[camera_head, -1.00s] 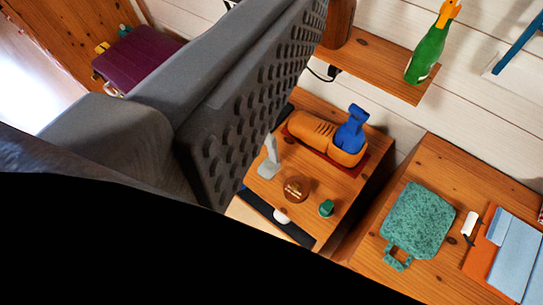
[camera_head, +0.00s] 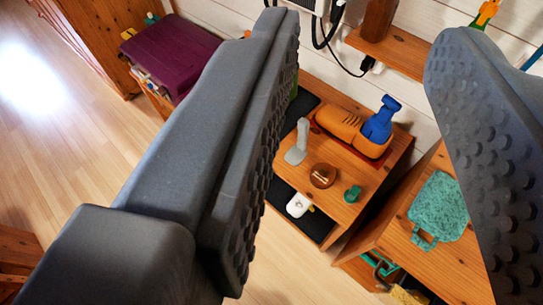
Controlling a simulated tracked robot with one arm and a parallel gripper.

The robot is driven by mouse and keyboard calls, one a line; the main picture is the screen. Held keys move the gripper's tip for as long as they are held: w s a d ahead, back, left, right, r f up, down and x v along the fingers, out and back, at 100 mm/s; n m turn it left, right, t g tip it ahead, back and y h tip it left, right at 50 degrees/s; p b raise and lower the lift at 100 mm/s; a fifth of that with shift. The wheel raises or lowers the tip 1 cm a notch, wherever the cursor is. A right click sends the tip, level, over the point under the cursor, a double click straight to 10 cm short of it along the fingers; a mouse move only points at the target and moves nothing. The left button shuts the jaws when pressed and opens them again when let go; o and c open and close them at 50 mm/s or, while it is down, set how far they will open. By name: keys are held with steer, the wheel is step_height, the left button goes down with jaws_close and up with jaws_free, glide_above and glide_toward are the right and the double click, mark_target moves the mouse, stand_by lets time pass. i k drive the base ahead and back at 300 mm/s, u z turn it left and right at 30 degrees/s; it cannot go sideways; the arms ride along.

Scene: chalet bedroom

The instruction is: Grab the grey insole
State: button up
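A small light grey piece (camera_head: 296,143), likely the insole, is on the wooden cabinet top (camera_head: 338,212), left of the orange shoe. It looks wide at its lower end and narrow at its upper end; I cannot tell if it stands or lies. My gripper (camera_head: 362,45) is open, with one dark studded finger at left and one at right. The grey piece shows in the gap between them, closer to the left finger. Nothing is held, and the fingers look well nearer to the camera than the cabinet.
The orange shoe (camera_head: 345,132) has a blue piece (camera_head: 381,120) in it. A brown round item (camera_head: 322,175) and a green knob (camera_head: 352,193) are near the grey piece. A teal bag-like item (camera_head: 438,207) lies on the surface at right. A wall shelf (camera_head: 392,48) is above.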

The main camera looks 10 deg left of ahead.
mark_target(298, 152)
steer(key=u, duration=0.7)
steer(key=k, duration=0.9)
steer(key=u, duration=0.7)
steer(key=i, duration=1.55)
steer(key=z, duration=1.15)
steer(key=i, duration=0.3)
steer(key=z, duration=0.2)
